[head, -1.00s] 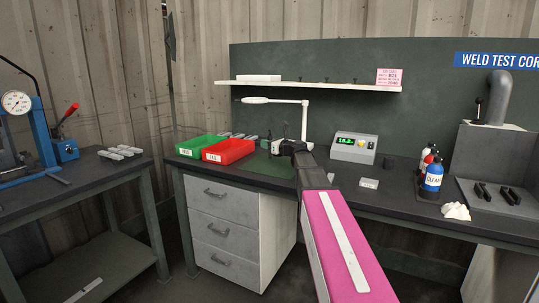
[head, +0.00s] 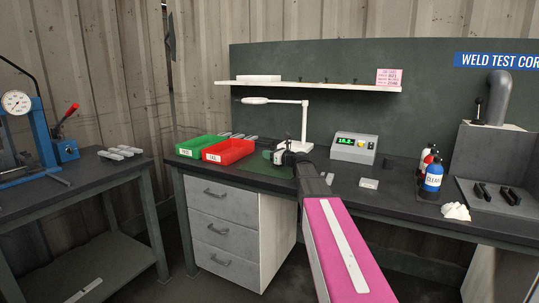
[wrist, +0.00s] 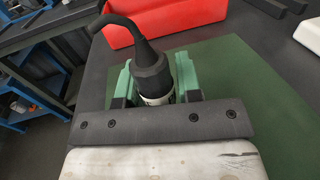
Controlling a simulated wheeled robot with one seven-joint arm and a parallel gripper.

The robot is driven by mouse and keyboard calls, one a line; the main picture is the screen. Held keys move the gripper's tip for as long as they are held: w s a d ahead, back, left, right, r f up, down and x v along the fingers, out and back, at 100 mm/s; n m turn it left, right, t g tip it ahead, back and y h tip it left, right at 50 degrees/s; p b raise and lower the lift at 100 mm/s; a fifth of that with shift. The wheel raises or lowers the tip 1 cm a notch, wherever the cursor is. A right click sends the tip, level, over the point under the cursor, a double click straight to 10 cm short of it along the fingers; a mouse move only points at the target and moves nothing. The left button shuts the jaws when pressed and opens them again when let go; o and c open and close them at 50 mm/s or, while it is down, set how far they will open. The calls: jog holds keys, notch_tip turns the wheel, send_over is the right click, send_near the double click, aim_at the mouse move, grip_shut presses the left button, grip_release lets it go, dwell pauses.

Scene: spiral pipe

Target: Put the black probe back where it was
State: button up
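The black probe (wrist: 151,68) stands between the two green fingers of my gripper (wrist: 160,85) in the wrist view. The fingers press against its sides, and a black cable curves from its top to the left. Its lower end is hidden behind the dark gripper plate. In the head view my gripper (head: 279,156) is over the green mat, right of the red bin and in front of the white lamp's base. The probe is too small to make out clearly there.
The red bin (head: 229,151) and green bin (head: 201,147) sit on the left of the bench. The white lamp (head: 304,125) rises behind my gripper. The green mat (wrist: 240,75) has clear room.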

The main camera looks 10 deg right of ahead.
jog(key=shift+o, duration=0.9)
jog(key=shift+s+r, duration=0.1)
jog(key=shift+r, duration=0.05)
jog(key=v, duration=1.1)
jog(key=shift+s+d, duration=0.25)
jog(key=shift+d, duration=0.05)
jog(key=shift+s, duration=0.1)
